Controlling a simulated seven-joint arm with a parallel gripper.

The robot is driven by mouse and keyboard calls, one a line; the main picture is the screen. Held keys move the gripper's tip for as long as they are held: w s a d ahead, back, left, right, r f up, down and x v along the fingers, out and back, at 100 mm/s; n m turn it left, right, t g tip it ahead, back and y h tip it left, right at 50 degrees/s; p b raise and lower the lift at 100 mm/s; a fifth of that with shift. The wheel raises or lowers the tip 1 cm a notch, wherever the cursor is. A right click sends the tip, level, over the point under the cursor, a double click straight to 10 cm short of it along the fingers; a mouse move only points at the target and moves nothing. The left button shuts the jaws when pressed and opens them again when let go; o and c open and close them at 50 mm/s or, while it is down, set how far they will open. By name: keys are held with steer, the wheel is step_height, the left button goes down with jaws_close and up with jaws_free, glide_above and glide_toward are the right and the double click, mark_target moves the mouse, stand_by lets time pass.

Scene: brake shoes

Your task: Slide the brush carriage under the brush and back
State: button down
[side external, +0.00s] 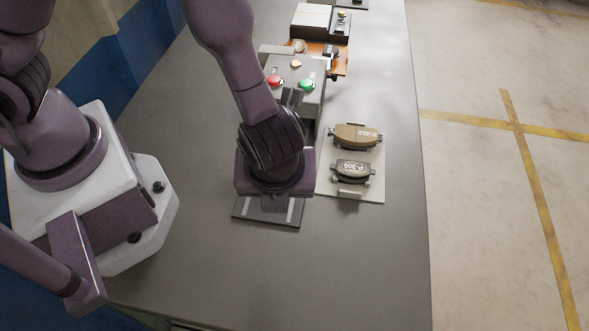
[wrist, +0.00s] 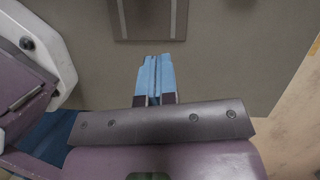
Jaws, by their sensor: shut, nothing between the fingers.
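My gripper (wrist: 155,78) shows in the wrist view with its two blue fingers pressed together and nothing between them. In the side view my gripper's hand hangs over a dark plate (side external: 268,217) with two light strips on the table, and hides its fingers and part of the plate. The same dark plate (wrist: 150,20) is at the top edge of the wrist view, apart from the fingertips in the picture. I cannot make out the brush or tell for sure which part is the brush carriage; my arm covers the area behind the plate.
A pale tray (side external: 371,190) right of my gripper holds a brown brake pad (side external: 356,136) and a dark one (side external: 352,170). A grey box (side external: 310,97) with red and green buttons stands behind, with an orange-based item (side external: 328,58) beyond. The table's front (side external: 340,270) is clear.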

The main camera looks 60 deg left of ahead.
mark_target(291, 203)
steer(key=shift+m+t, duration=0.5)
steer(key=shift+m, duration=0.4)
steer(key=x, duration=0.3)
steer(key=w+x, duration=0.1)
steer(key=x, duration=0.6)
steer(key=shift+w, duration=0.2)
steer(key=w+a, duration=0.2)
steer(key=shift+w+a, duration=0.15)
steer(key=shift+w, duration=0.1)
steer(key=shift+w+a+r, duration=0.1)
steer(key=shift+w+a, duration=0.15)
steer(key=shift+a, duration=0.1)
steer(key=w+a, duration=0.3)
steer(key=shift+w+a, duration=0.25)
steer(key=shift+w, duration=0.05)
steer(key=shift+s+d, duration=0.1)
